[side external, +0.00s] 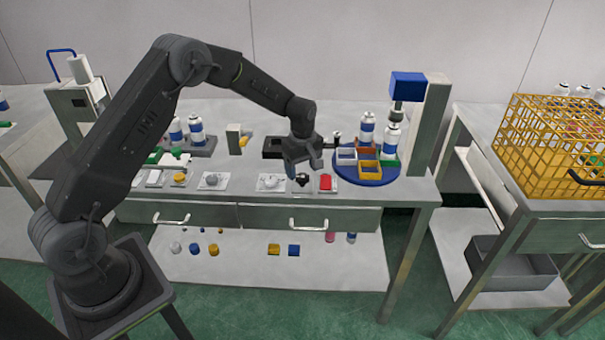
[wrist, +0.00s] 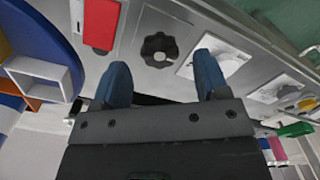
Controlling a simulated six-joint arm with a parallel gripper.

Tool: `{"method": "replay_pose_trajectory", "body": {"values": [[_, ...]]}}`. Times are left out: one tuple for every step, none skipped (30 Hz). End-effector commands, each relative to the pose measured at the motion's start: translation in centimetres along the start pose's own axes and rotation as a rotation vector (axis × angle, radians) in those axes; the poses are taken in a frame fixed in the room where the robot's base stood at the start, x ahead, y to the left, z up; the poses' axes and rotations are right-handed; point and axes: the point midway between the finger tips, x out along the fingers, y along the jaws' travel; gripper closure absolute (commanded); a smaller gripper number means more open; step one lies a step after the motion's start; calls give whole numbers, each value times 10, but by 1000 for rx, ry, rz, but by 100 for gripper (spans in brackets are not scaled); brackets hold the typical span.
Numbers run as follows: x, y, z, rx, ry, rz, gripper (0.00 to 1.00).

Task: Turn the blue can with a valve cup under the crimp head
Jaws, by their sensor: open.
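A round blue turntable (side external: 372,180) stands at the right end of the bench, and its rim shows at the left of the wrist view (wrist: 72,48). Two white cans with blue bands stand toward its back: one can (side external: 367,129) to the left, the other can (side external: 391,141) beneath the crimp head (side external: 407,88). Their valve cups are too small to make out. A black lobed knob (wrist: 160,50) sits on the bench front, left of the turntable. My gripper (wrist: 163,82) is open and empty, its blue fingers pointing toward the knob, apart from it.
Small open boxes (side external: 370,169) sit on the turntable. White cards (side external: 271,183) line the bench front to the left. The crimp column (side external: 430,120) rises at the right, and a yellow wire basket (side external: 545,150) stands beyond.

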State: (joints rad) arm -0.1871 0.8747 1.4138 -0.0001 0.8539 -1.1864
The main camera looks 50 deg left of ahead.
Motion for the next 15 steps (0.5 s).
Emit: {"method": "replay_pose_trajectory", "body": {"values": [[8, 0, 0, 0, -1, -1, 32], [11, 0, 0, 0, 0, -1, 32], [14, 0, 0, 0, 0, -1, 32], [17, 0, 0, 0, 0, -1, 32], [19, 0, 0, 0, 0, -1, 32], [21, 0, 0, 0, 0, 0, 32], [22, 0, 0, 0, 0, 1, 32], [22, 0, 0, 0, 0, 1, 32], [23, 0, 0, 0, 0, 1, 32], [23, 0, 0, 0, 1, 1, 32], [23, 0, 0, 0, 1, 2, 32], [23, 0, 0, 0, 1, 2, 32], [23, 0, 0, 0, 1, 2, 32], [23, 0, 0, 0, 1, 1, 32], [23, 0, 0, 0, 1, 1, 32]]}}
